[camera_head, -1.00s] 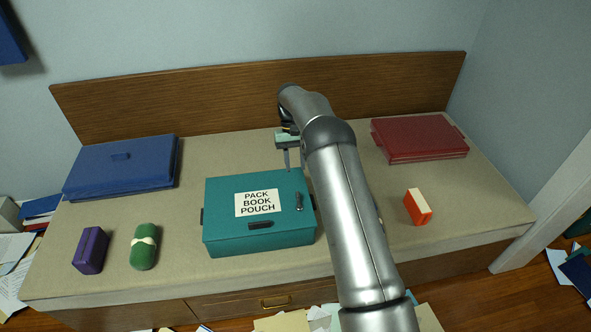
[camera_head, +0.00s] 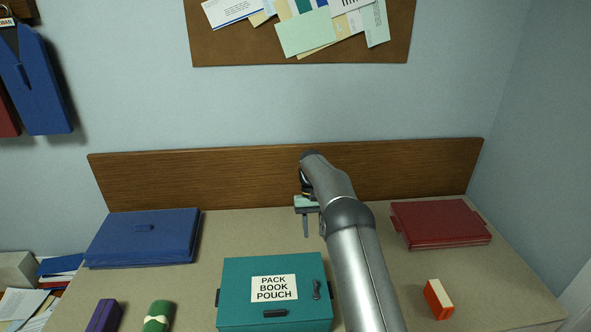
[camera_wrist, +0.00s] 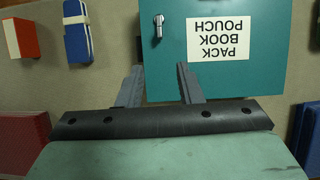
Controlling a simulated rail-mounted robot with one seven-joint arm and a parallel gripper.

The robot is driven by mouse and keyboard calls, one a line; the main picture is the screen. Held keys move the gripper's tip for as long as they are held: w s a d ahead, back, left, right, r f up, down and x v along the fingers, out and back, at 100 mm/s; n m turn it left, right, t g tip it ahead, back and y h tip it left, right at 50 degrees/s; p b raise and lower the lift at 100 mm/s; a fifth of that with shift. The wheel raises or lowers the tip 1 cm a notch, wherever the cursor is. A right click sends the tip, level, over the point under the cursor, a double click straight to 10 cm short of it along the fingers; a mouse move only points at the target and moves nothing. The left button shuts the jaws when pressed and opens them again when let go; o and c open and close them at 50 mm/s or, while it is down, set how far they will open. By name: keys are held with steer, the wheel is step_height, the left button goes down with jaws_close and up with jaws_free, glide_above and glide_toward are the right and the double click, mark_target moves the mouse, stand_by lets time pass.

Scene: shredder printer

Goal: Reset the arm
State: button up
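My gripper (camera_head: 306,228) hangs above the bed-like surface, behind the teal case and in front of the wooden backboard in the head view. In the wrist view my gripper (camera_wrist: 159,70) shows its two grey fingers apart with nothing between them. The teal case (camera_head: 240,290), labelled "PACK BOOK POUCH", is closed; it also shows in the wrist view (camera_wrist: 180,50). My arm reaches up from the lower right of the head view.
A blue case (camera_head: 142,240) lies left, a red case (camera_head: 440,223) right. An orange-and-white block (camera_head: 437,300) is front right; purple (camera_head: 103,316) and green (camera_head: 157,317) items are front left. A blue-and-white block (camera_wrist: 77,32) shows only in the wrist view. A pinboard (camera_head: 300,50) hangs above.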

steer(key=s+d+r+t, duration=0.1)
steer(key=s+r+t, duration=0.1)
steer(key=s+r, duration=1.4)
steer(key=s+d+f+t, duration=0.1)
steer(key=s+f+t, duration=0.1)
steer(key=s, duration=2.4)
steer(key=shift+d+f+t, duration=0.15)
steer(key=shift+d+t, duration=0.05)
steer(key=shift+t, duration=0.2)
steer(key=shift+c, duration=0.2)
